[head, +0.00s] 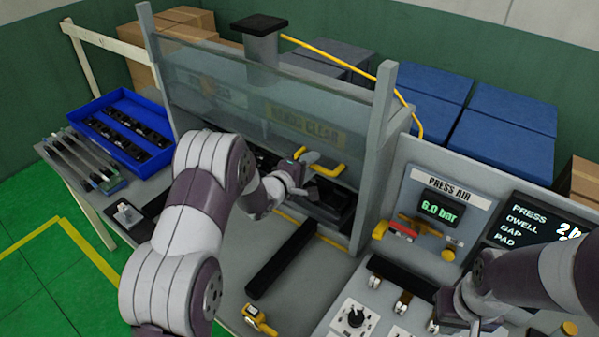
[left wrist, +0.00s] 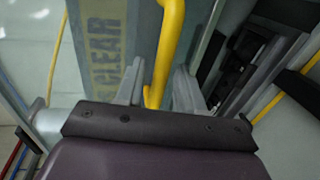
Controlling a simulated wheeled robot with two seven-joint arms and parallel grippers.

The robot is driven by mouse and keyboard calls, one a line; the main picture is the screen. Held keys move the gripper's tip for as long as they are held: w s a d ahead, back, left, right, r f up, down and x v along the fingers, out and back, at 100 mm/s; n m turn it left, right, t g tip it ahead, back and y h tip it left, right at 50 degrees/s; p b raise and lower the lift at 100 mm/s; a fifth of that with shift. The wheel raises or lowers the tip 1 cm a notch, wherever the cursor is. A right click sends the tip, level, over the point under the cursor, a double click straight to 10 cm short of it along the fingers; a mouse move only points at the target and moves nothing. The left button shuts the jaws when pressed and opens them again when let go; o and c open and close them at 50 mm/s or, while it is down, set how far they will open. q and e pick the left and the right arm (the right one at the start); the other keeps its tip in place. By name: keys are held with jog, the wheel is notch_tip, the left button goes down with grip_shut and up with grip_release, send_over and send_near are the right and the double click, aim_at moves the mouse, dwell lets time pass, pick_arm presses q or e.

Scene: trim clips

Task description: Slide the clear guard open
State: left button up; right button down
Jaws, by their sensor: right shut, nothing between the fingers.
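The clear guard (head: 230,105) is a see-through panel across the front of the press frame, with lettering showing on or through it. Its yellow handle (head: 333,170) is at the panel's lower right. My left gripper (head: 300,182) is at the handle. In the left wrist view the yellow handle (left wrist: 169,45) runs between the spread fingers of the left gripper (left wrist: 160,85), with a gap on the right; contact on the left is unclear. My right gripper (head: 470,312) is low at the right, shut and empty, partly hidden by its arm.
A grey post (head: 375,150) bounds the guard on the right. A blue tray (head: 122,135) of dark clips and a rack of strips (head: 85,165) lie at left. A black bar (head: 282,260) lies in front.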

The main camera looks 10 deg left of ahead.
pick_arm(q)
jog(key=b+v, duration=0.3)
jog(key=v, duration=0.9)
jog(key=shift+b, duration=0.4)
